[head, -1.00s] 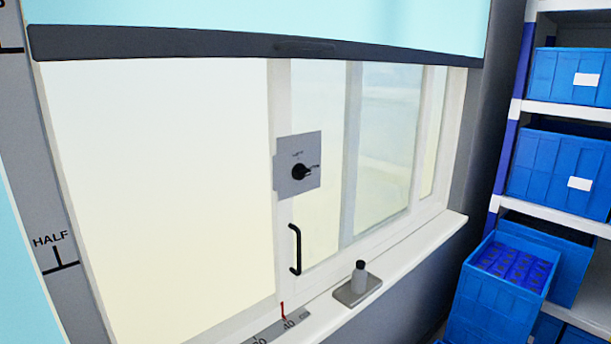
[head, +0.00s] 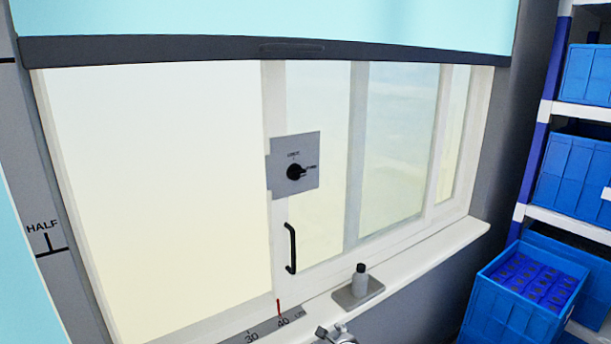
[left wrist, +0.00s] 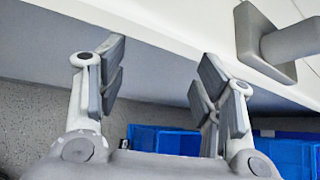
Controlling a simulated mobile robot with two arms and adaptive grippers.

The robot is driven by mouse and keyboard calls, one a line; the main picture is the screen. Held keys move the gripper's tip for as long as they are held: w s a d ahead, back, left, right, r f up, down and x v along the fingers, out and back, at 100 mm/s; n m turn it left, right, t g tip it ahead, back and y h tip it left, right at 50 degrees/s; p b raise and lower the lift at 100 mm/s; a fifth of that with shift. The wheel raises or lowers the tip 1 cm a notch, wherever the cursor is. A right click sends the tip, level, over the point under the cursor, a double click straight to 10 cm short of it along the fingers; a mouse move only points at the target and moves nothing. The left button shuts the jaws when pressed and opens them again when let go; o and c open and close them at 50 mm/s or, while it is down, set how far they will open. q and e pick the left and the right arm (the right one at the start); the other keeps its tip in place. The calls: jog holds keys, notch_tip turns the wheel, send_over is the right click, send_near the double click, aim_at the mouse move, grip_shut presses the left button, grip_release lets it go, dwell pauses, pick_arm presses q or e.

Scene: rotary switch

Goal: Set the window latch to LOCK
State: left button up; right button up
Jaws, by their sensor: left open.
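The window latch is a black rotary knob (head: 296,172) on a grey square plate (head: 310,149) on the window's middle frame. The knob's pointer end points right, toward a small label. Another small label sits above the knob; both are too small to read surely. My left gripper (left wrist: 163,75) is open and empty in the left wrist view, with its fingers near the edge of the white sill. A grey metal part at the bottom of the head view appears to be this gripper, well below the latch. My right gripper is not in view.
A black pull handle (head: 291,248) is below the plate. Shelves with blue bins (head: 575,172) stand at right. Space before the latch is clear.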

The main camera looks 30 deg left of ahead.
aim_at(300, 175)
pick_arm(q)
jog(key=w+a+r+m+t+y, duration=0.1)
jog(key=w+r+y, duration=0.1)
jog(key=r, duration=0.8)
jog(key=w+a+r+m+y, duration=0.1)
jog(key=w+r+y, duration=0.15)
jog(key=r, duration=0.85)
jog(key=s+r+g+y+p, duration=0.1)
jog(key=s+r+y, duration=0.1)
jog(key=r, duration=1)
jog(key=s+r+y, duration=0.2)
jog(key=r, duration=1)
jog(key=shift+n, duration=0.3)
jog(key=p+x, duration=0.1)
jog(key=x, duration=0.4)
jog(key=p+x, duration=0.2)
jog(key=x, duration=0.2)
jog(key=shift+s+a+f, duration=0.1)
jog(key=shift+a, duration=0.35)
jog(key=shift+w+a+f, duration=0.15)
jog(key=shift+w+a, duration=0.05)
jog(key=shift+a, duration=0.15)
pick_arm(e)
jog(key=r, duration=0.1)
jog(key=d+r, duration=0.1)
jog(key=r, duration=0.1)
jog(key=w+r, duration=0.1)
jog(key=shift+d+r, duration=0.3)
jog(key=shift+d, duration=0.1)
